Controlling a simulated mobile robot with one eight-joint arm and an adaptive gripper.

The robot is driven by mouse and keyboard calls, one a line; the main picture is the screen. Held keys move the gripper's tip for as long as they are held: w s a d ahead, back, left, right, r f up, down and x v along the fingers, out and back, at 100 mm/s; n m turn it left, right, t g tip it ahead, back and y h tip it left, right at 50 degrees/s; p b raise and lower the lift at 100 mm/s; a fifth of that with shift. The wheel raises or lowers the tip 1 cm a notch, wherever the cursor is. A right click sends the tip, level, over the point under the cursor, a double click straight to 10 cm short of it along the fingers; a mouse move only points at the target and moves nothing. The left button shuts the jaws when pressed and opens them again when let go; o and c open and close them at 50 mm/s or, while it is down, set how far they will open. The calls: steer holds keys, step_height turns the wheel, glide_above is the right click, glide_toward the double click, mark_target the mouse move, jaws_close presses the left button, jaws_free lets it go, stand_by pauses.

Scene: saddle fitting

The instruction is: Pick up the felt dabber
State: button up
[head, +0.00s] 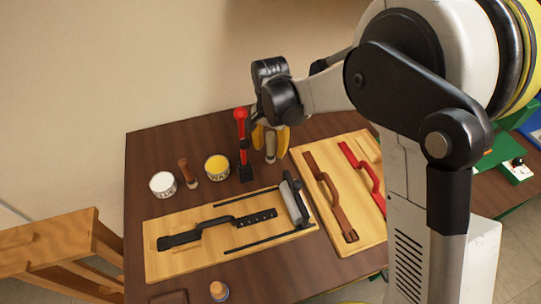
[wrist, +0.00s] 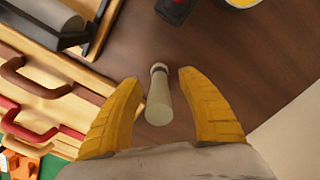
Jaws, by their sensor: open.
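The felt dabber appears to be the pale, slim upright piece with a narrow dark band (wrist: 159,98); in the head view it shows as a beige cylinder (head: 270,147) on the dark brown table, just left of the board with the handles. My gripper (wrist: 158,82) is open, with one yellow finger on each side of the pale piece in the wrist view. Gaps show between it and both fingers there. In the head view my gripper (head: 271,137) is over the table's far part, and its fingers partly hide the piece.
Left of my gripper stand a red-handled tool with a black base (head: 241,150), a yellow wax tin (head: 217,168), a wooden-handled tool (head: 188,173) and a white glue tin (head: 163,185). A wooden board with a black strap and roller (head: 160,265) lies in front. Another board (head: 308,213) holds brown and red handles.

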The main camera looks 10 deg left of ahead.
mark_target(270, 134)
steer(key=shift+f, duration=0.85)
steer(key=shift+r, duration=0.1)
steer(key=shift+c, duration=0.5)
jaws_close()
step_height(270, 134, up, 7)
steer(key=p, duration=0.2)
steer(key=shift+p, duration=0.35)
steer(key=s+a+p, duration=0.1)
steer(key=s+a, duration=0.1)
steer(key=a, duration=0.3)
steer(key=s+a+p, duration=0.1)
steer(key=s+a, duration=0.2)
steer(key=a, duration=0.2)
steer(key=s+a+p, duration=0.1)
steer(key=s+a, duration=0.1)
steer(key=a, duration=0.4)
steer(key=shift+s, duration=0.4)
